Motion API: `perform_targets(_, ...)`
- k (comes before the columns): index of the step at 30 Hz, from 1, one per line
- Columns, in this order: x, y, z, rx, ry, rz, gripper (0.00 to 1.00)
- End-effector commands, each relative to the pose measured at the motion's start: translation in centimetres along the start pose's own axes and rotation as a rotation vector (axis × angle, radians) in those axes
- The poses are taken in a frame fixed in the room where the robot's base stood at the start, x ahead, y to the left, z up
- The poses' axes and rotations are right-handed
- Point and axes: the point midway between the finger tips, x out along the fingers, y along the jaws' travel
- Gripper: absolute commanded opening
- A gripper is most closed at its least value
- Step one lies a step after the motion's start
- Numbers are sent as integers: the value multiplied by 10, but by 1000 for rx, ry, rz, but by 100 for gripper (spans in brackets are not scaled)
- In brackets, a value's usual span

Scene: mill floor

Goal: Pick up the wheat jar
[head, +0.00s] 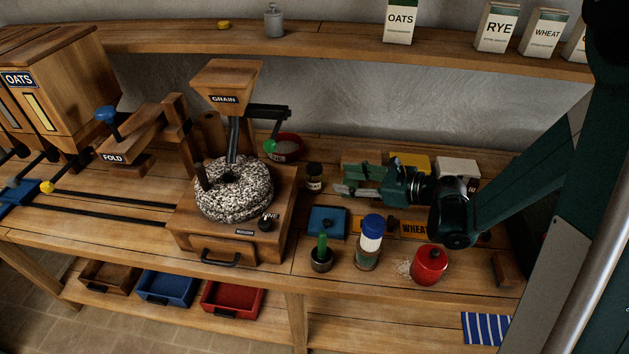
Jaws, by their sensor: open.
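My gripper (343,179) is open and points left above the back of the bench, its two fingers apart. A small dark jar (314,177) with a pale label stands just left of the fingertips, apart from them in the picture; its label is too small to read. A taller glass jar (368,254) with a blue and white top stands upright nearer the front edge. An orange panel (414,229) reading WHEAT lies behind it, partly hidden by my arm. I cannot tell for certain which jar is the wheat jar.
A millstone (234,190) on a wooden base stands left of the jars. A green-handled pot (321,259), a blue block (327,222) and a red canister (429,264) crowd the front. Coloured boxes (410,164) stand behind my gripper. Labelled cartons (497,30) line the shelf.

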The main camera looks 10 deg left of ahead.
Motion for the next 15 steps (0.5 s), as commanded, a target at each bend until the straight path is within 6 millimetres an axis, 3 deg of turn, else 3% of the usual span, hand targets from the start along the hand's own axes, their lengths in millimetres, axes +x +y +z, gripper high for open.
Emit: perform_targets(15,7,-1,-8,66,-37,11,41)
